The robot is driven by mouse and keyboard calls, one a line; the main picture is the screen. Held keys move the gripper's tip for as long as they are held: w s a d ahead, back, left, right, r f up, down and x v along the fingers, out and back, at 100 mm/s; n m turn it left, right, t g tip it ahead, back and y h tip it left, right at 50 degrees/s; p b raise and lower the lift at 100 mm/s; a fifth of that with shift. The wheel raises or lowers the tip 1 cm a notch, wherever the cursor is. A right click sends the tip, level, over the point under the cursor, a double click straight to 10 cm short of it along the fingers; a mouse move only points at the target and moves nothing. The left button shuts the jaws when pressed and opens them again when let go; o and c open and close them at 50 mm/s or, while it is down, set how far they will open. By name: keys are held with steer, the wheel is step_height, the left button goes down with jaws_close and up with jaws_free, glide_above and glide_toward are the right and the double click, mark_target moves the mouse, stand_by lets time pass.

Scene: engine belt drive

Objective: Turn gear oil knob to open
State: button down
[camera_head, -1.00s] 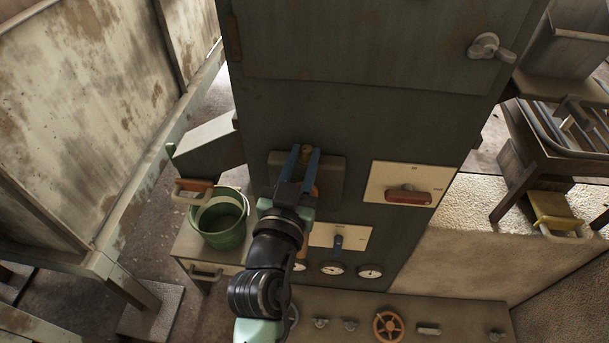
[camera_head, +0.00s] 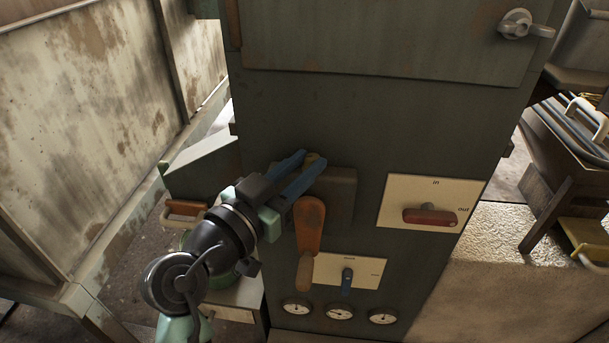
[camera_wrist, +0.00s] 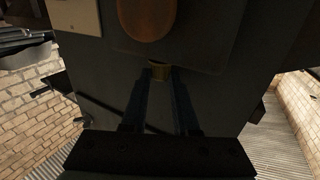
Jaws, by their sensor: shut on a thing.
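My gripper (camera_head: 306,166) reaches in from the lower left. Its blue fingers are shut on a small brass-coloured knob (camera_head: 314,158) at the upper edge of a dark box on the cabinet front. In the wrist view, the brass-coloured knob (camera_wrist: 160,71) sits between the two dark fingertips. No label naming it gear oil is readable. A red handle (camera_head: 430,217) lies level on a pale plate at the right.
The dark cabinet (camera_head: 300,105) fills the middle. Several round gauges (camera_head: 339,312) line its lower edge. A grey latch handle (camera_head: 523,24) sticks out at the upper right. A rusty panel (camera_head: 95,110) stands at the left. The front around the red handle is clear.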

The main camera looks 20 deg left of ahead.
steer(key=shift+a+m+h, duration=0.1)
steer(key=shift+m+h, duration=0.2)
steer(key=shift+h, duration=0.3)
steer(key=c, duration=0.7)
jaws_free()
steer(key=shift+r+y, duration=0.15)
steer(key=shift+y, duration=0.25)
steer(key=n+y+p, duration=0.1)
steer(key=y+p, duration=0.1)
steer(key=p, duration=0.1)
steer(key=d+n+y+p, duration=0.1)
steer(key=n+y+p, duration=0.1)
steer(key=p, duration=0.1)
steer(key=shift+r, duration=0.2)
steer(key=shift+n+y+p, duration=0.5)
steer(key=shift+y+p, duration=0.2)
steer(key=shift+p, duration=0.5)
steer(key=n+y+p, duration=0.2)
steer(key=y+p, duration=0.1)
steer(key=p, duration=0.7)
steer(key=shift+d+p, duration=0.2)
steer(key=shift+p, duration=0.15)
